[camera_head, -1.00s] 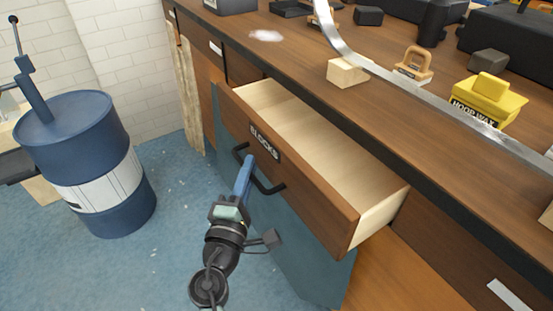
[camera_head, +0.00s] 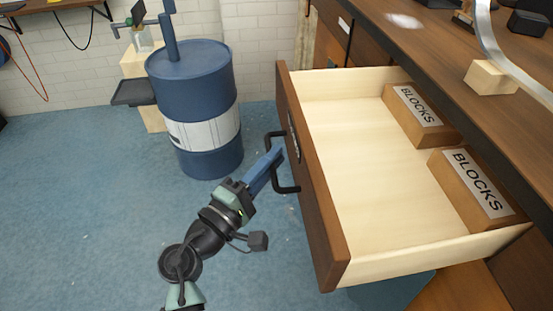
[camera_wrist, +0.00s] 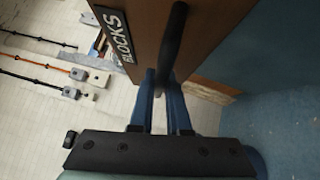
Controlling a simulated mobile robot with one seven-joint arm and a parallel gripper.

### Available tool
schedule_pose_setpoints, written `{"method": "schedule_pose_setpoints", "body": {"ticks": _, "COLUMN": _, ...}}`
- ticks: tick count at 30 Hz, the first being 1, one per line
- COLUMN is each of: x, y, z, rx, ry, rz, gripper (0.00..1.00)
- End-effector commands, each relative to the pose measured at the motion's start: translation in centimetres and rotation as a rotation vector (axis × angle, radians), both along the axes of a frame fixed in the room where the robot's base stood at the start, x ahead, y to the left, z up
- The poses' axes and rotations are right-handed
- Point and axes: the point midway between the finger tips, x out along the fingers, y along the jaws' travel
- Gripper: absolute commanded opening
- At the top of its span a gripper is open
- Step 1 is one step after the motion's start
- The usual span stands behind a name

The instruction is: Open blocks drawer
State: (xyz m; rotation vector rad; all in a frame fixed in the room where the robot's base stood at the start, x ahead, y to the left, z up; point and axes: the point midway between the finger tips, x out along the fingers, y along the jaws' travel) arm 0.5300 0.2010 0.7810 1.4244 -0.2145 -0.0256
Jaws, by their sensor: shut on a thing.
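The blocks drawer (camera_head: 318,190) stands pulled well out of the wooden bench in the head view. Its dark front carries a black bar handle (camera_head: 286,190) and a label that is mostly turned away. In the wrist view the BLOCKS label (camera_wrist: 117,36) and the handle (camera_wrist: 171,42) are close ahead. My gripper (camera_head: 275,157) is shut on the handle, and its blue fingers (camera_wrist: 160,98) meet it in the wrist view. Two wooden blocks lettered BLOCKS, one farther back (camera_head: 408,123) and one nearer (camera_head: 468,200), lie inside the drawer against the bench side.
A blue barrel (camera_head: 190,75) with a white band stands on the floor behind the gripper. The bench top (camera_head: 420,55) holds a small wooden block (camera_head: 490,78) and a curved metal strip (camera_head: 500,55).

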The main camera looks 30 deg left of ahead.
Motion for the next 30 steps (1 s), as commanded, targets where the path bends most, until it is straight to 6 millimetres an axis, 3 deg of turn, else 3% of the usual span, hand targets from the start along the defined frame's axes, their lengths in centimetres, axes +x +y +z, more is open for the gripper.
{"method": "schedule_pose_setpoints", "body": {"ticks": 3, "x": 0.0, "y": -0.1, "z": -0.1, "rx": 0.000, "ry": 0.003, "rz": -0.002, "gripper": 0.00}}
{"method": "schedule_pose_setpoints", "body": {"ticks": 4, "x": 0.0, "y": -0.1, "z": -0.1, "rx": 0.000, "ry": 0.002, "rz": -0.002, "gripper": 0.18}}
{"method": "schedule_pose_setpoints", "body": {"ticks": 9, "x": 0.0, "y": -0.1, "z": -0.1, "rx": -0.001, "ry": 0.002, "rz": -0.001, "gripper": 0.45}}
{"method": "schedule_pose_setpoints", "body": {"ticks": 20, "x": -0.5, "y": 0.1, "z": -0.1, "rx": -0.001, "ry": 0.001, "rz": 0.000, "gripper": 0.45}}
{"method": "schedule_pose_setpoints", "body": {"ticks": 23, "x": -1.9, "y": 0.3, "z": -0.3, "rx": -0.001, "ry": 0.003, "rz": 0.003, "gripper": 0.45}}
{"method": "schedule_pose_setpoints", "body": {"ticks": 30, "x": -7.1, "y": 1.1, "z": -1.0, "rx": -0.002, "ry": 0.004, "rz": 0.002, "gripper": 0.45}}
